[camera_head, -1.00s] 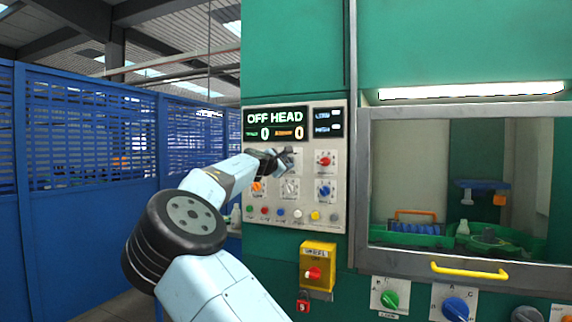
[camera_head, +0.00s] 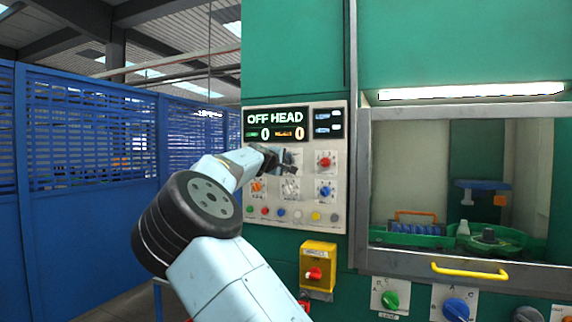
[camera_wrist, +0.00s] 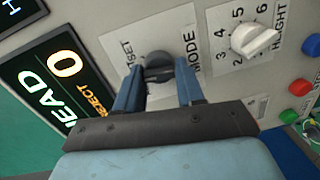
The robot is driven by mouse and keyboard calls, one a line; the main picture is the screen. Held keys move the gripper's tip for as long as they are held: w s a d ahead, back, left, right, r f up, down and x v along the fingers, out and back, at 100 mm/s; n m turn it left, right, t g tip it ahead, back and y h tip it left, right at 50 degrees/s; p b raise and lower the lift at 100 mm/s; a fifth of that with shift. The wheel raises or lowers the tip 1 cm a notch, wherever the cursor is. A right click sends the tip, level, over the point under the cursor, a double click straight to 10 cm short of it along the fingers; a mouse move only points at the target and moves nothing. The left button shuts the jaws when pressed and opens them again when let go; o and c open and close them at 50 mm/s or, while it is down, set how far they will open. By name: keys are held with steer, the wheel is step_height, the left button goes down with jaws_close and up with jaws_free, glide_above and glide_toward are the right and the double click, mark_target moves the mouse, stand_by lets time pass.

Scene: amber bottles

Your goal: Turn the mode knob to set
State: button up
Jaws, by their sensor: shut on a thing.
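The mode knob (camera_wrist: 158,68) is dark, on a white plate with "MODE" on one side and "SET" on the other in the wrist view. My gripper (camera_wrist: 160,85) has its two blue fingers on either side of the knob and is shut on it. In the head view my gripper (camera_head: 285,160) is at the upper middle of the control panel (camera_head: 333,215) and hides the knob. The display (camera_head: 275,124) above reads "OFF HEAD" with zeros below; part of it also shows in the wrist view (camera_wrist: 50,85).
A white height knob (camera_wrist: 254,39) sits close beside the mode knob. Red (camera_head: 325,160), blue (camera_head: 325,191) and orange (camera_head: 257,186) knobs and a row of small buttons surround it. A yellow switch box (camera_head: 318,266) is below; a blue fence (camera_head: 90,200) stands left.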

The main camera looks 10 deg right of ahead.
steer(key=m, duration=0.3)
steer(key=shift+s+d+f+y, duration=0.1)
steer(key=shift+d+f+y, duration=0.1)
steer(key=shift+y, duration=0.1)
steer(key=shift+m, duration=1.9)
steer(key=o, duration=1)
steer(key=shift+r+y, duration=0.1)
steer(key=shift+y, duration=0.2)
steer(key=v, duration=1.3)
steer(key=shift+s+a, duration=0.25)
steer(key=shift+s, duration=0.05)
